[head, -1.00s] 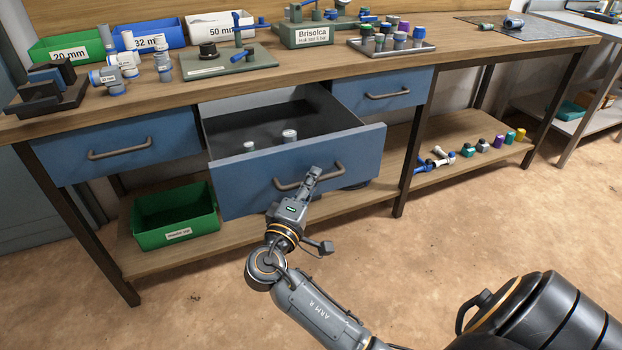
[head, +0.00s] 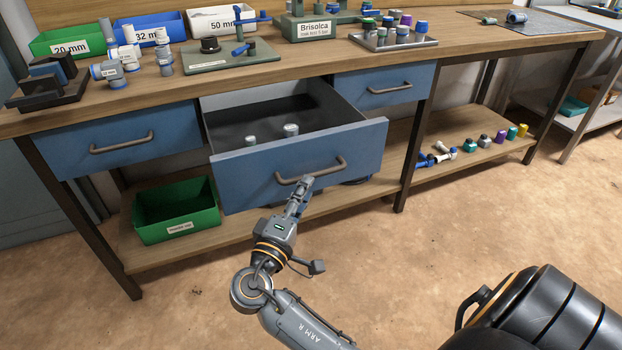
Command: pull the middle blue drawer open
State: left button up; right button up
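The middle blue drawer (head: 255,182) stands pulled well out from under the workbench, its dark inside showing. Two small grey-white fittings (head: 291,130) are in it. Its grey bar handle (head: 318,172) is on the front panel. My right gripper (head: 303,186) is in front of the panel, its fingertips just below the handle and appearing clear of it. Its fingers point up toward the handle; whether they are parted cannot be made out. My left gripper is out of view.
Closed blue drawers flank it, left (head: 110,140) and right (head: 385,86). A green bin (head: 150,222) stands on the lower shelf (head: 285,212), below left. Fittings, bins and a tray (head: 405,46) crowd the benchtop. The floor in front is open.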

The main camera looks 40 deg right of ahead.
jog(key=v, duration=0.6)
jog(key=shift+s+a, duration=0.15)
jog(key=shift+a, duration=0.1)
jog(key=shift+f, duration=0.15)
